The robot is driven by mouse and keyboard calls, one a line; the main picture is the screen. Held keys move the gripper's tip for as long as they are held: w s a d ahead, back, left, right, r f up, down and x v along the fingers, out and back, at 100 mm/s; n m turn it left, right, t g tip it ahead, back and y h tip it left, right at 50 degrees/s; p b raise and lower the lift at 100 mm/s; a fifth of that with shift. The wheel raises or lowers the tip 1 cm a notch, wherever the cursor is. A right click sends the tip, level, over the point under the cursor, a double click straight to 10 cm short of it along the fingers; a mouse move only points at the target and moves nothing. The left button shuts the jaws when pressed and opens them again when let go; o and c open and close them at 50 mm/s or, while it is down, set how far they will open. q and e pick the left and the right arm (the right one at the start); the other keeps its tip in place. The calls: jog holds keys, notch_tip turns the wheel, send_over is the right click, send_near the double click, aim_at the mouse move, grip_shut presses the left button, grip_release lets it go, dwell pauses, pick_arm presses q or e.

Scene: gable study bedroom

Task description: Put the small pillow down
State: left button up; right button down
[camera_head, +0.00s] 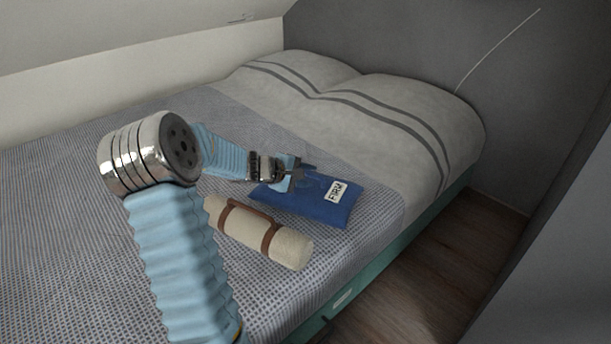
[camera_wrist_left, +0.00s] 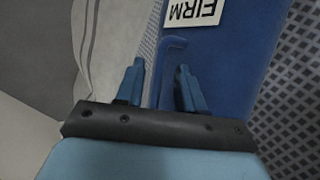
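The small pillow (camera_head: 312,208) is dark blue with a white label reading FIRM. It lies on the bed's patterned cover, near the bed's right edge. My left gripper (camera_head: 305,172) is at the pillow's far edge. In the left wrist view, the pillow (camera_wrist_left: 235,62) fills the right side with its label upside down. There the fingers of my left gripper (camera_wrist_left: 162,75) stand apart, with a blue loop or strap of the pillow (camera_wrist_left: 168,62) between or just beyond them. The fingers do not appear closed on it. My right gripper is not in view.
A cream rolled blanket (camera_head: 248,232) with brown straps lies just in front of the pillow. Two large white pillows with grey stripes (camera_head: 400,120) are at the bed's head. The patterned cover (camera_head: 60,200) is clear at left. Wooden floor (camera_head: 450,260) shows at right.

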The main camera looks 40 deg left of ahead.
pick_arm(q)
jog(key=v, duration=1.2)
jog(key=shift+p, duration=0.45)
jog(key=shift+r, duration=0.1)
